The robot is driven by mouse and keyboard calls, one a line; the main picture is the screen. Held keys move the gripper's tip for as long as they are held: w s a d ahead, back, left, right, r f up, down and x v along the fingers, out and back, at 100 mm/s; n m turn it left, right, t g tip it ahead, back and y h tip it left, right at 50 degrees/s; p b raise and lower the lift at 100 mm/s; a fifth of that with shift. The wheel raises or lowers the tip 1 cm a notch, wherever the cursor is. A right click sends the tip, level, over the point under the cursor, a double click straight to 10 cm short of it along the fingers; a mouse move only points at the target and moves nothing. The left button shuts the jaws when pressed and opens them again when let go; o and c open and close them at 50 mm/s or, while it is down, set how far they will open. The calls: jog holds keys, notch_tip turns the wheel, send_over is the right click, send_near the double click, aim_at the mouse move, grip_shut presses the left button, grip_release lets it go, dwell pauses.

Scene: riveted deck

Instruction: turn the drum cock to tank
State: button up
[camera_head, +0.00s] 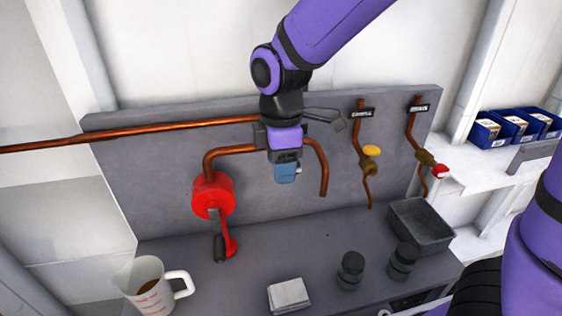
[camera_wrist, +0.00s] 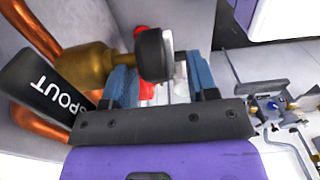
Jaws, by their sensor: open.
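The drum cock has a brass body (camera_wrist: 85,65) at the upper left of the wrist view, joined to copper pipe. A black label reading SPOUT (camera_wrist: 45,85) is beside it. A dark, pale-faced knob or handle end (camera_wrist: 155,54) sticks out from the brass. My gripper (camera_wrist: 162,82) is open, with its blue fingers on either side of this handle end. I cannot tell whether they touch it. In the head view my gripper (camera_head: 286,174) hangs before the back panel and hides the cock. No tank label is readable.
A red pump (camera_head: 212,195) with a hanging crank is left of my gripper. Yellow (camera_head: 371,151) and red (camera_head: 439,171) valve handles are to the right. A measuring jug (camera_head: 148,288), a white block (camera_head: 289,295), two dark jars (camera_head: 350,270) and a grey bin (camera_head: 422,226) stand below.

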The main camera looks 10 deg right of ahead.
jog(key=shift+c, duration=0.4)
jog(key=c, duration=0.8)
jog(key=shift+c, duration=0.2)
jog(key=shift+d+y, duration=0.1)
jog(key=shift+y, duration=0.2)
jog(key=y, duration=0.2)
jog(key=shift+d+r+y, duration=0.2)
jog(key=shift+r+y, duration=0.05)
jog(key=shift+y, duration=0.05)
jog(key=y, duration=0.4)
jog(key=shift+d+r+y, duration=0.1)
jog(key=shift+d+y, duration=0.3)
jog(key=y, duration=0.4)
jog(key=shift+w+d, duration=0.1)
jog(key=shift+d, duration=0.3)
jog(key=shift+d+y, duration=0.2)
jog(key=shift+y, duration=1.2)
